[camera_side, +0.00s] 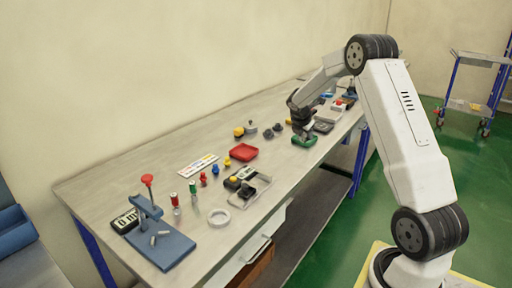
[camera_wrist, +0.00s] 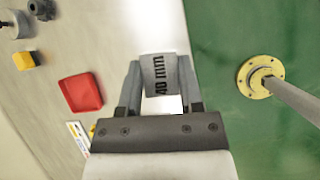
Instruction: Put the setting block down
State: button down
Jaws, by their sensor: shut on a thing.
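My gripper (camera_side: 302,127) is low over the long workbench, above a green tray (camera_side: 304,142) near the front edge. In the wrist view its two fingers are shut on the setting block (camera_wrist: 165,76), a grey block marked "40 mm". The block sits between the fingertips, with its marked face towards the camera. In the side view the block is too small and covered to make out. I cannot tell whether it touches the tray or the bench. The green tray does not show clearly in the wrist view.
A red tray (camera_side: 243,152) lies to the left; it also shows in the wrist view (camera_wrist: 81,92). A yellow block (camera_wrist: 24,61) and dark knobs (camera_side: 272,132) stand behind. A blue press (camera_side: 160,240) and small parts fill the near end. The bench's front edge is close.

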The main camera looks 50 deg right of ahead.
jog(key=shift+s+a+r, duration=0.35)
jog(key=shift+s+a, duration=0.1)
jog(key=shift+s, duration=0.1)
dwell(0.4)
jog(key=shift+w+a, duration=0.1)
jog(key=shift+a, duration=0.4)
jog(key=s+a+n, duration=0.1)
jog(key=s+a, duration=0.1)
jog(key=a, duration=0.9)
jog(key=s+a+r, duration=0.1)
jog(key=s+a, duration=0.2)
jog(key=a, duration=0.8)
jog(key=shift+r+n+g, duration=0.15)
jog(key=shift+n+g, duration=0.15)
jog(key=shift+n, duration=0.1)
jog(key=shift+d, duration=0.1)
